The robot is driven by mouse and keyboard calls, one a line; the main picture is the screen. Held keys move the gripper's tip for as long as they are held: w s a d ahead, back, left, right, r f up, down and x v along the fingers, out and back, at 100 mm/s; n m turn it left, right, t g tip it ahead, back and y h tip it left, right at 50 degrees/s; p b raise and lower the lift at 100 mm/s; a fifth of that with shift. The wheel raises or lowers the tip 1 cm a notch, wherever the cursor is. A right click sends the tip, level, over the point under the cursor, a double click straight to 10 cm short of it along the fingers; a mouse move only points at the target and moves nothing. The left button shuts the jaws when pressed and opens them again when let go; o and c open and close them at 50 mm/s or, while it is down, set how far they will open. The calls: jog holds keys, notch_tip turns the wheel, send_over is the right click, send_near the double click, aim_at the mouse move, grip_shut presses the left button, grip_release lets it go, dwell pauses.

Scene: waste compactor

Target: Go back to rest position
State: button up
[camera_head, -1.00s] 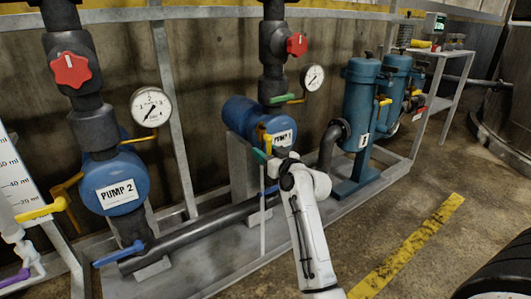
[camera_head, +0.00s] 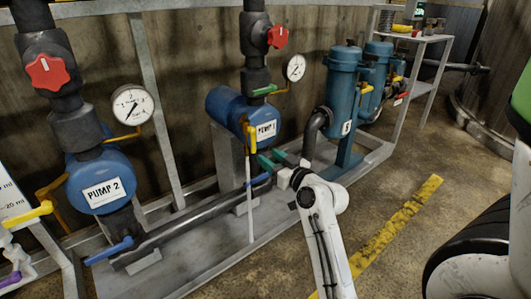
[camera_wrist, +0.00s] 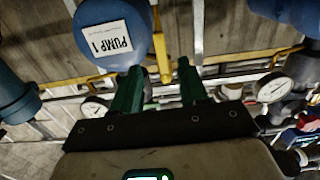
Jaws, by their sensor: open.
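My gripper (camera_head: 271,159) has green fingers and is open, with nothing between them. In the head view it is in front of and just below the blue Pump 1 (camera_head: 225,107), close to the yellow handle (camera_head: 250,135) on the pump's front. In the wrist view my gripper (camera_wrist: 159,70) points towards Pump 1 (camera_wrist: 88,25), with the yellow handle (camera_wrist: 162,48) beyond the gap between the fingers. I cannot tell from the pictures whether a finger touches the handle.
Blue Pump 2 (camera_head: 85,165) with a blue-handled pipe (camera_head: 180,228) is at the left. Teal filter tanks (camera_head: 342,90) stand to the right of Pump 1. A dark wheel-like part fills the lower right edge.

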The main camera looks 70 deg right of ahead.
jog(key=shift+a, duration=0.1)
dwell(0.6)
jog(key=w+a+f+n+g+y, duration=0.1)
jog(key=a+f+n+g+y, duration=0.2)
jog(key=a+f, duration=0.65)
jog(key=w+a+f+n+g+y, duration=0.1)
jog(key=w+a+f+g+y, duration=0.15)
jog(key=a+f+y, duration=0.75)
jog(key=s+a+f+n+g+h, duration=0.15)
jog(key=s+a+g, duration=0.25)
jog(key=s+a, duration=0.4)
jog(key=s+a+f+g+h, duration=0.2)
jog(key=s+a+g, duration=0.3)
jog(key=s+a, duration=0.25)
notch_tip(320, 180, up, 34)
jog(key=p, duration=3.3)
jog(key=shift+f+p, duration=0.25)
jog(key=shift+p, duration=0.1)
jog(key=shift+d, duration=0.1)
